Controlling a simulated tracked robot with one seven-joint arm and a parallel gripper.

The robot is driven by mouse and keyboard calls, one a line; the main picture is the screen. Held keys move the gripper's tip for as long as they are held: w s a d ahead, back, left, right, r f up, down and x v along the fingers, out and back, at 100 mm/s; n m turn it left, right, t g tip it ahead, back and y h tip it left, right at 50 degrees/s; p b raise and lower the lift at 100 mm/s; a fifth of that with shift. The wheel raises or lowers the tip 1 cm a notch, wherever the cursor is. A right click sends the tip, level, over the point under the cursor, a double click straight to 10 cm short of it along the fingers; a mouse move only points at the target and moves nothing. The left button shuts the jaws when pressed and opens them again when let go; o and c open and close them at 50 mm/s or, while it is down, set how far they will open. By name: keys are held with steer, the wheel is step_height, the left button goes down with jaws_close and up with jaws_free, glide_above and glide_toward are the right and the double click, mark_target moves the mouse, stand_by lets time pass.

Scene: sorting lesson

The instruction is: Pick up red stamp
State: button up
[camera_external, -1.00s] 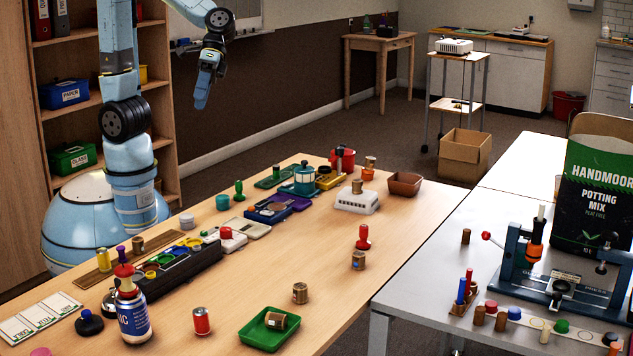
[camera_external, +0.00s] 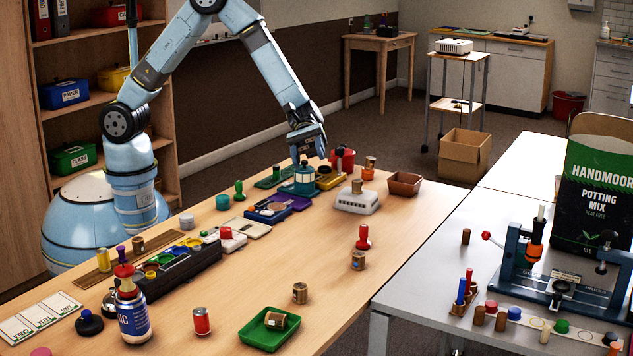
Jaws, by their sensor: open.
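A red stamp (camera_external: 363,239) with a knobbed handle stands upright on the wooden table, right of the middle, just behind a brown cork-like cylinder (camera_external: 358,260). A second red, stamp-shaped piece (camera_external: 124,272) sits on top of a blue-and-white can (camera_external: 132,316) at the front left. My gripper (camera_external: 308,157) is open and points down above the back of the table, over a teal round-topped device (camera_external: 304,181). It is to the left of and behind the red stamp, well apart from it. The small gap between its fingers is hard to make out.
A white box (camera_external: 357,202) with a brown cylinder on it and a brown tray (camera_external: 405,183) stand behind the red stamp. A green tray (camera_external: 262,330) and a red can (camera_external: 201,321) are in front. The table between is mostly clear.

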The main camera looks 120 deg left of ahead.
steer(key=w+a+f+n+t+y, duration=0.4)
steer(key=w+a+f+n+t, duration=0.25)
steer(key=a+f+n, duration=0.55)
steer(key=m, duration=0.3)
glide_toward(367, 234)
steer(key=x, duration=0.3)
steer(key=shift+d, duration=0.1)
steer(key=shift+x, duration=3.75)
steer(key=shift+c, duration=0.5)
steer(key=c, duration=0.9)
steer(key=shift+c, duration=0.2)
